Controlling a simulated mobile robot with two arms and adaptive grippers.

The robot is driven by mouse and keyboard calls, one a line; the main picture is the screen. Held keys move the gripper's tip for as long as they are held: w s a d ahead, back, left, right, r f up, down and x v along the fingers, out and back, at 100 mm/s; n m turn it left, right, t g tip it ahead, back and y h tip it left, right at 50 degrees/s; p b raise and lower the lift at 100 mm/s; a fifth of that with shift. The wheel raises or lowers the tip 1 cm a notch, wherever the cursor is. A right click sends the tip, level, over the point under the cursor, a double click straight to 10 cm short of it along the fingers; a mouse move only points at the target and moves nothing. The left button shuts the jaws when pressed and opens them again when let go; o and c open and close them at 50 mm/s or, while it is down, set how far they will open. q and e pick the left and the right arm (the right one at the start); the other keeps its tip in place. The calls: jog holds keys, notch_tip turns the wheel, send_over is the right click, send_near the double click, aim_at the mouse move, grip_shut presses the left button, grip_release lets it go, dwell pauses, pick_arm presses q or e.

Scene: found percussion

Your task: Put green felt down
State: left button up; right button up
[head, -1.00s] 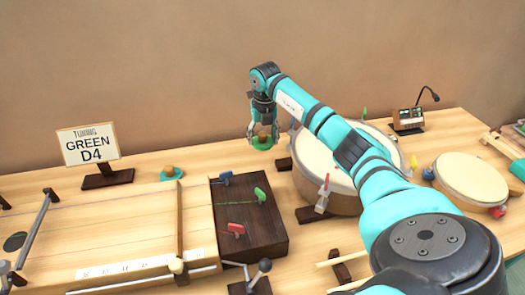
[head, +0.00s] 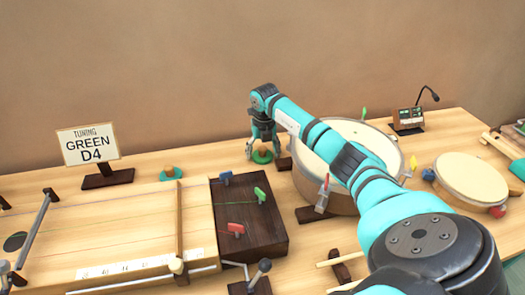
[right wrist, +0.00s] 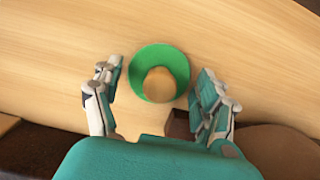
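The green felt (head: 262,157) is a round green pad with a wooden knob. It rests on the table between the card and the big drum. In the right wrist view the green felt (right wrist: 140,83) shows from above, its knob (right wrist: 159,84) in the middle. My right gripper (head: 262,146) is right over it. My left gripper is not in view.
A teal felt (head: 170,174) with a knob sits further left, near the "GREEN D4" card (head: 87,145). A big drum (head: 340,135) is close to the right of my gripper. A dark block (head: 262,232) with coloured pegs stands in front.

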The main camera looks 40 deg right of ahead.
aim_at(264, 153)
jog(key=shift+o, duration=0.5)
jog(key=shift+r, duration=0.1)
jog(key=shift+r, duration=0.25)
notch_tip(264, 153, up, 12)
jog(key=s, duration=0.1)
jog(key=shift+s+a+f, duration=0.15)
jog(key=shift+a+f, duration=0.05)
jog(key=shift+a, duration=0.15)
jog(key=shift+f, duration=0.1)
